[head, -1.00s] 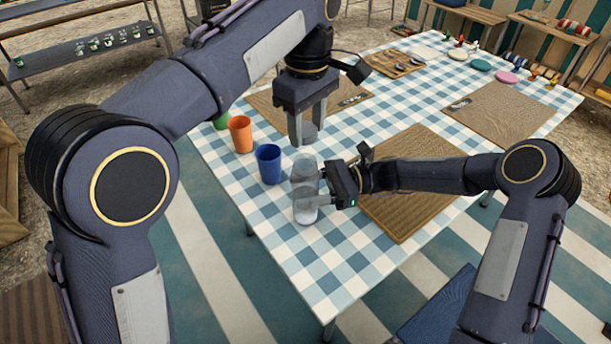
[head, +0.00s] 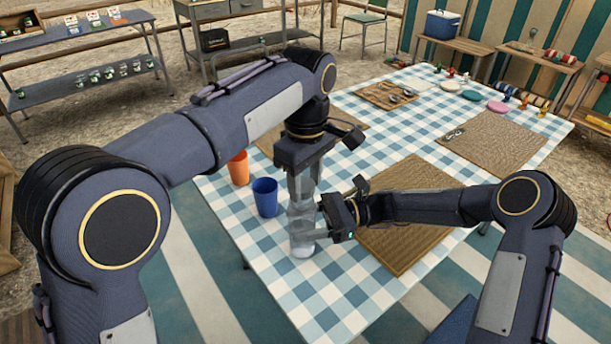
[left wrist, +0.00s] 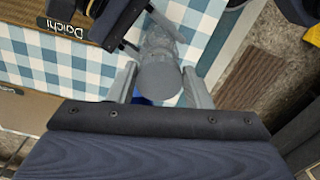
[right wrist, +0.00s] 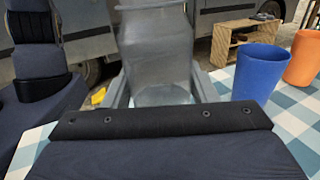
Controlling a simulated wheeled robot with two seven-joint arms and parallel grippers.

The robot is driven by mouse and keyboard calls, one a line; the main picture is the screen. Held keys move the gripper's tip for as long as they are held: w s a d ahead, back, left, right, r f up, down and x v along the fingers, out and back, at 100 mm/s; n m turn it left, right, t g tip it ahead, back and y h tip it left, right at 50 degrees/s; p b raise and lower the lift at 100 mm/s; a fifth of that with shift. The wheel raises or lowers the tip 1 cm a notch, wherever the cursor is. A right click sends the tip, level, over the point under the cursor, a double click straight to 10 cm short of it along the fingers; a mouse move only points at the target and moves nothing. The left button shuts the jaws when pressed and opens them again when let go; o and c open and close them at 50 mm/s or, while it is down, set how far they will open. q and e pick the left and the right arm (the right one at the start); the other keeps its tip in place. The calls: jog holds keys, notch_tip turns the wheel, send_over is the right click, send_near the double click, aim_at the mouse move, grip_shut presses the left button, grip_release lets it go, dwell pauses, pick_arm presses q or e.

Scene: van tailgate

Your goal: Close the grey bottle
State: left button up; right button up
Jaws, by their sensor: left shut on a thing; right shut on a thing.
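The grey bottle (head: 302,242) is translucent and stands upright near the left edge of the checked table. My right gripper (head: 314,220) is shut around its body from the right; the right wrist view shows the bottle (right wrist: 158,55) between the fingers. My left gripper (head: 303,186) points down right over the bottle's top. It is shut on the round grey cap (left wrist: 158,77), with a finger on each side in the left wrist view. The cap is in line with the bottle's mouth, which it hides. I cannot tell whether cap and bottle touch.
A blue cup (head: 265,197) and an orange cup (head: 238,168) stand just left of the bottle. A woven mat (head: 410,240) lies to the right under my right arm. The front of the checked table (head: 335,290) is clear.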

pick_arm(q)
jog(key=shift+f, duration=0.55)
jog(key=shift+f, duration=0.55)
